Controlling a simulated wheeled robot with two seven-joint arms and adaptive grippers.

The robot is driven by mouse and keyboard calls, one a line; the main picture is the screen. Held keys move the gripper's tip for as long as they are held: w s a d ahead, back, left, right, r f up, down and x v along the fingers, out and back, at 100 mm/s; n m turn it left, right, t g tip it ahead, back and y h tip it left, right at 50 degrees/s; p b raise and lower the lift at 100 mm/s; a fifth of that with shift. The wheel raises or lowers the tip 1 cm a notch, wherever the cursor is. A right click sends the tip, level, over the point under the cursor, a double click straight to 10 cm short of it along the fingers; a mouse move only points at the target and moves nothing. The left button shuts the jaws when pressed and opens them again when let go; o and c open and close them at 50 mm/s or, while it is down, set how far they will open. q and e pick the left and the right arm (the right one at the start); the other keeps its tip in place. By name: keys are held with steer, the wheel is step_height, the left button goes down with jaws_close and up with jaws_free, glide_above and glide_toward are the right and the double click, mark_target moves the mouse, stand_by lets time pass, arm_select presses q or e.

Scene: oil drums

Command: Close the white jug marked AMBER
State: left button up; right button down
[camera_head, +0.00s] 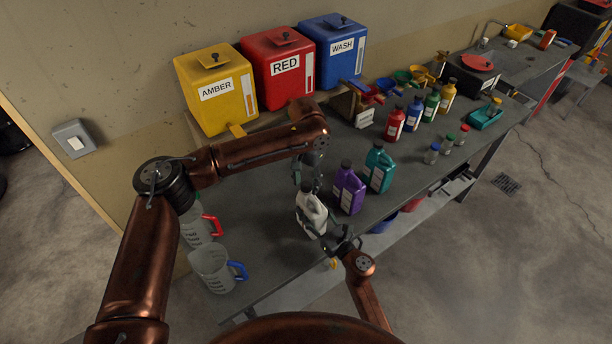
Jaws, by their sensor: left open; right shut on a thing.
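The white jug (312,214) stands on the grey bench near its front edge, and its marking is too small to read. A dark cap (308,187) shows at the jug's mouth, but I cannot tell whether it is seated. My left gripper (307,178) points down from above, open, just over the jug's top and close to the cap. My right gripper (336,240) comes from the front and is shut on the white jug low on its right side. Its fingers hide part of the jug's lower body.
A purple jug (348,190) and a teal jug (379,168) stand right of the white jug. Two clear measuring jugs, one with a blue handle (215,270), stand at left. Yellow AMBER (236,110), red RED (296,93) and blue WASH (318,64) tanks stand behind.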

arm_select(q)
steer(key=shift+f, duration=0.1)
steer(key=shift+c, duration=0.3)
jaws_close()
steer(key=shift+m, duration=0.9)
steer(key=shift+o, duration=0.9)
jaws_free()
step_height(320, 180, up, 12)
